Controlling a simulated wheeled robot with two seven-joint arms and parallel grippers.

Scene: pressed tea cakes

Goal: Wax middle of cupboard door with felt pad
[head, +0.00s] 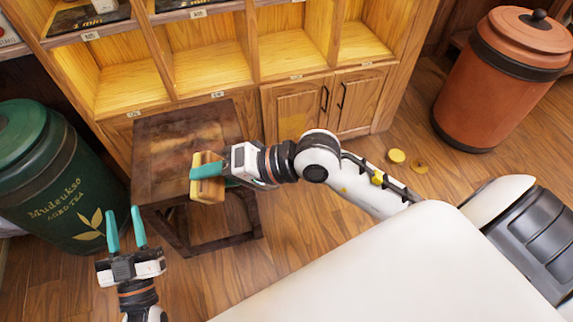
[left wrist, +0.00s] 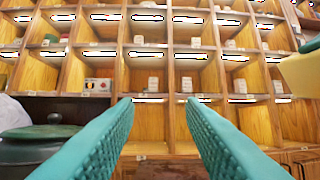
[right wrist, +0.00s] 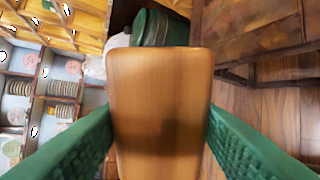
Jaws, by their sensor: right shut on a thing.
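The felt pad (head: 208,188), a block with a wooden back and a yellowish side, is held by my right gripper (head: 207,171) above the small dark table. In the right wrist view its brown wooden back (right wrist: 160,110) fills the middle between the two green fingers. Its yellowish side (left wrist: 302,75) also shows at the right edge of the left wrist view. The cupboard doors, left (head: 297,110) and right (head: 360,100), are closed under the shelves, apart from the pad; my right arm covers part of the left one. My left gripper (head: 125,214) is open and empty at lower left.
The dark wooden table (head: 180,135) stands before the shelves (head: 210,65), left of the doors. A green tea canister (head: 45,175) stands at left, a terracotta jar (head: 500,85) at upper right. Two small yellow discs (head: 397,156) lie on the open floor right of the doors.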

